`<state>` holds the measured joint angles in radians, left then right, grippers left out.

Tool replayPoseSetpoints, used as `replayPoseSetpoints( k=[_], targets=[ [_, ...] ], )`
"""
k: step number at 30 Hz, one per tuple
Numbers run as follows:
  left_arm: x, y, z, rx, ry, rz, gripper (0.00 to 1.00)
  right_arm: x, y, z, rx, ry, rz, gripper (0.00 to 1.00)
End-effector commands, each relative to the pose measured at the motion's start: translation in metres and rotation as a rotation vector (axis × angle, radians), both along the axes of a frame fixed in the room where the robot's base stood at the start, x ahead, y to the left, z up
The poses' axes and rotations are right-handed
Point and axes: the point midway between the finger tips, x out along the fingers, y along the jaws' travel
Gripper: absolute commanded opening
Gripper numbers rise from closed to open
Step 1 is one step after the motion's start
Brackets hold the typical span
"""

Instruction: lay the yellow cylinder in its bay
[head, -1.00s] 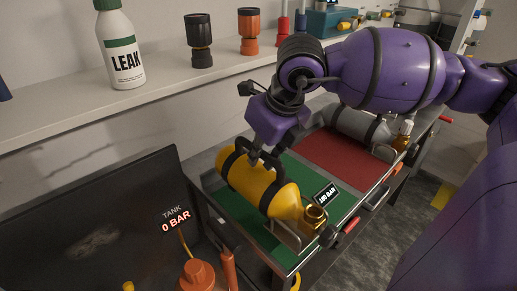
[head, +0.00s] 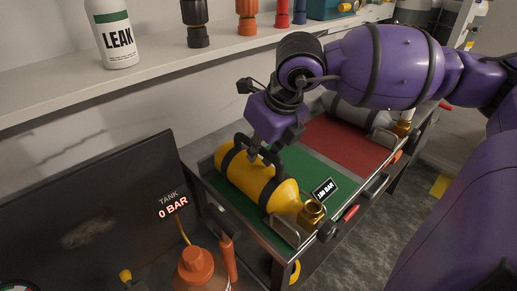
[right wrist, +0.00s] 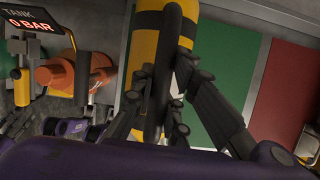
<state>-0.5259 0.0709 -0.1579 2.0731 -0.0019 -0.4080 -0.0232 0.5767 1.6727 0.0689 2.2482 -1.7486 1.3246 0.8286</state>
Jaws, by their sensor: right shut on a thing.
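The yellow cylinder (head: 270,187) has black bands, a black carrying handle and a brass valve (head: 312,212). It lies along the green bay (head: 322,172) at the tray's left end, by a metal cradle bracket (head: 284,225). I cannot tell whether it rests fully on its supports. My right gripper (head: 256,155) is above it, shut on its handle. In the right wrist view the fingers (right wrist: 165,128) close around the black handle (right wrist: 158,75), with the yellow body (right wrist: 148,20) beyond. A "180 BAR" tag (head: 324,190) shows beside the valve.
A grey cylinder (head: 345,112) lies beyond the red bay (head: 345,140). A dark panel reading "TANK 0 BAR" (head: 95,215) and an orange-capped bottle (head: 195,268) are at front left. A shelf (head: 60,95) with a "LEAK" bottle (head: 118,40) runs behind.

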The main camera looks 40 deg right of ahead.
Motion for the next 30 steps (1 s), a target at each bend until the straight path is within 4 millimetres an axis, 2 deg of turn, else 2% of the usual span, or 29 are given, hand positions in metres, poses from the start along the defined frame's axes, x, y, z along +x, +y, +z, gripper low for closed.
replayPoseSetpoints(
  k=[2, 30],
  targets=[
    [0.0009, -0.0003, 0.0006, 0.000, -0.002, 0.000, 0.40, 0.0024, 0.0004, 0.0044, 0.000, -0.011, 0.001, 0.00],
    [-0.0009, -0.0003, -0.0059, -0.001, 0.002, -0.001, 0.40, 0.0023, 0.0005, -0.0044, 0.001, -0.011, 0.001, 0.00]
  ],
)
